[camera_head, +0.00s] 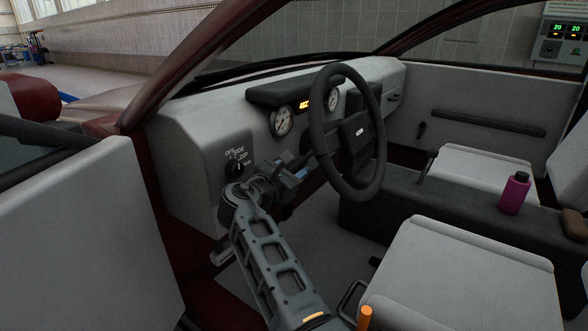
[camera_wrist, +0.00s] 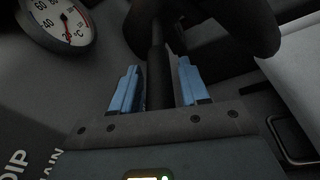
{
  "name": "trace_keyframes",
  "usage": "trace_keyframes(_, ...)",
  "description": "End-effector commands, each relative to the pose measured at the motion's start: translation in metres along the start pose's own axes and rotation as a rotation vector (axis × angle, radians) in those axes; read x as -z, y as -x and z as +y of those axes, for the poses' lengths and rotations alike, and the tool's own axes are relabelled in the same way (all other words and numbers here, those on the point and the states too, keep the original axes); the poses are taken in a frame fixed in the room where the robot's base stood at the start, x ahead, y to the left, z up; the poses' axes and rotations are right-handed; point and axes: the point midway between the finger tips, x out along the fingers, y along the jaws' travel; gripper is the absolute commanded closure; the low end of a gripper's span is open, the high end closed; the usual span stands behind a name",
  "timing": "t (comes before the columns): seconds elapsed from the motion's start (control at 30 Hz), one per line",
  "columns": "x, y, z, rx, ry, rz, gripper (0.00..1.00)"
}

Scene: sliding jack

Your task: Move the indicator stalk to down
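The indicator stalk (camera_wrist: 158,82) is a dark rod in the wrist view, running up toward the dark steering column and wheel (camera_wrist: 232,30). My gripper (camera_wrist: 158,70) has its two blue fingers on either side of the stalk, with small gaps visible on both sides. It looks open around the stalk, not closed on it. In the head view my gripper (camera_head: 297,173) is left of the steering wheel (camera_head: 317,120), just below the dashboard. There the stalk is mostly hidden by my gripper and the wheel, so its exact position cannot be told.
A dark light-switch knob (camera_head: 236,169) is on the dashboard left of my gripper. Gauges (camera_head: 282,121) sit above it. A purple bottle (camera_head: 514,193) stands on the centre console (camera_head: 475,212). The seat (camera_head: 465,275) is at the lower right.

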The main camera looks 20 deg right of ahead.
Motion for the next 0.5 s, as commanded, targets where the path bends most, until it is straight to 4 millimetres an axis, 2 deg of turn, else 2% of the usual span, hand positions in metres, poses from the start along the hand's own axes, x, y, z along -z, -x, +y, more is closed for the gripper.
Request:
trace_keyframes(0.33,-0.001,0.002,0.000,-0.001,0.000,0.000,0.48)
trace_keyframes(0.5,-0.001,0.021,0.001,-0.003,0.001,0.000,0.48)
